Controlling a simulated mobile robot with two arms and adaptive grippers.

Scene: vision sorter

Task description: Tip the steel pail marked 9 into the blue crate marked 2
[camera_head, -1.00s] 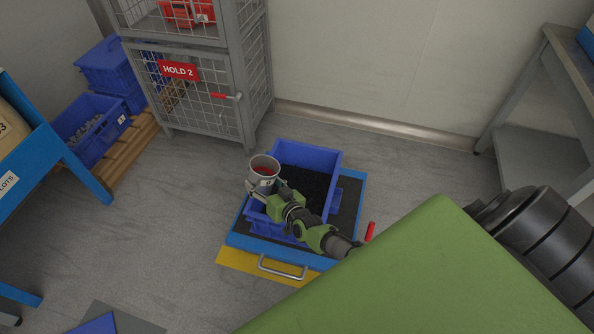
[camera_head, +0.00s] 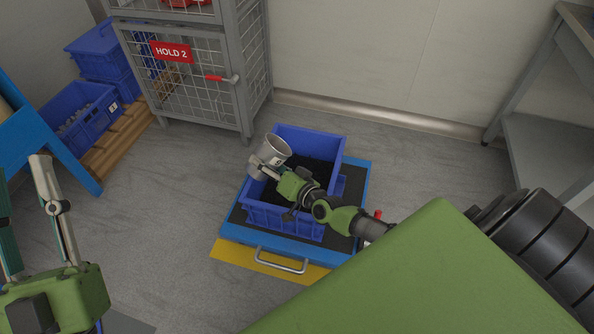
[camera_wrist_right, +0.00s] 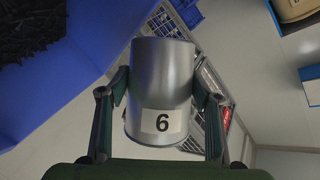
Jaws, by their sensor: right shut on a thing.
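The steel pail (camera_head: 272,147) is in my right gripper (camera_head: 262,168), above the left rim of the blue crate. It is tilted, its mouth turned to the upper right. In the right wrist view the pail (camera_wrist_right: 162,75) sits between both fingers (camera_wrist_right: 161,95), and its label reads 6 as pictured; I cannot tell whether that label is upside down. The blue crate (camera_head: 285,222) stands below with dark granules inside; its number is not readable. The crate also shows in the wrist view (camera_wrist_right: 75,62). My left gripper (camera_head: 20,172) is open and empty at the left edge.
The crate stands on a blue platform (camera_head: 232,232) with a metal handle. A wire cage (camera_head: 190,85) marked HOLD 2 stands behind. Blue crates (camera_head: 80,118) sit on a pallet to the left. A grey bench (camera_head: 550,150) is at right. Floor between is clear.

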